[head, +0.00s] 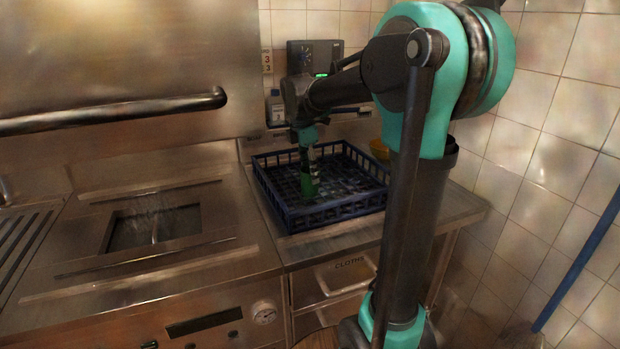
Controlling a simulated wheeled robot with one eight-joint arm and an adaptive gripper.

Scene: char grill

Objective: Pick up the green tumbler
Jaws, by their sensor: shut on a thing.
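The green tumbler (309,184) is upright inside the blue rack (335,218), left of its middle. My gripper (308,165) points down from above and is shut on the tumbler's upper part. The fingers cover some of the tumbler. I cannot tell whether its base touches the rack floor or hangs just above it.
The rack has low lattice walls and stands on a steel counter (455,212). A tiled wall (555,150) closes off the right side.

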